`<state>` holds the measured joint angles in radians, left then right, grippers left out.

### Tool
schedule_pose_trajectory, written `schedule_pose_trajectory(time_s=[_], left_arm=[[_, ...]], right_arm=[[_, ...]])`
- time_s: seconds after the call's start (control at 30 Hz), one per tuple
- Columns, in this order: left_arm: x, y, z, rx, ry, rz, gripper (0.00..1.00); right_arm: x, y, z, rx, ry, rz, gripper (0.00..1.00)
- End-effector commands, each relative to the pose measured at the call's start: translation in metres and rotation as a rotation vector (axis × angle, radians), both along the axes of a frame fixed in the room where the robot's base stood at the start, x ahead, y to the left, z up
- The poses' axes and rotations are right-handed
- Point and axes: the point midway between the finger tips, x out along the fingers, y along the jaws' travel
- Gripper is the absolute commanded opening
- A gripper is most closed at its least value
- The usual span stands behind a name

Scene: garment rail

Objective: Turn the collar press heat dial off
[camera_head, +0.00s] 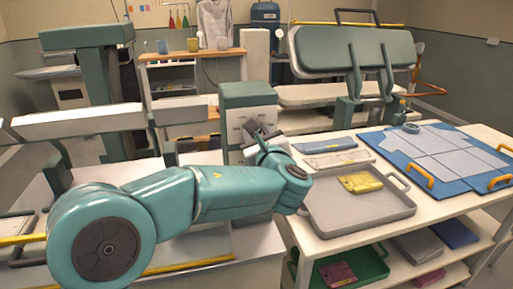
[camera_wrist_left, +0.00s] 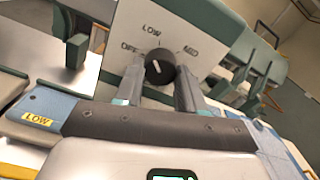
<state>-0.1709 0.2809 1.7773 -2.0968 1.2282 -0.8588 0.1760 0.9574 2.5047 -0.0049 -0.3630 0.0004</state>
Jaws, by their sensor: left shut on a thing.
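In the head view, my left gripper (camera_head: 262,138) is at the front of the green-topped control box (camera_head: 248,97), and the dial is hidden there. My right gripper is not in view.
On the right, a white table (camera_head: 270,146) holds a grey tray (camera_head: 345,215) with a yellow folded cloth (camera_head: 360,183), and a blue mat (camera_head: 385,147). A large press (camera_head: 352,50) stands behind. A green bin (camera_head: 375,265) sits on the lower shelf.

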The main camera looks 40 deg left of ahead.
Motion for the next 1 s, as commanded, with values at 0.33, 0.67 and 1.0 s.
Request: schedule_pose_trajectory(time_s=[0.33, 0.67, 1.0], left_arm=[[0.0, 0.0, -0.006, -0.214, -0.256, 0.0, 0.08], [0.0, 0.0, -0.003, -0.386, -0.455, 0.0, 0.08], [0.0, -0.001, 0.0, -0.482, -0.568, 0.001, 0.08]], right_arm=[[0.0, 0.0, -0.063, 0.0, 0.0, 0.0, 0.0], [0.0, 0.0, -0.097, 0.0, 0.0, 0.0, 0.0], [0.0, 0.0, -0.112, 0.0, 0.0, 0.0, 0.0]])
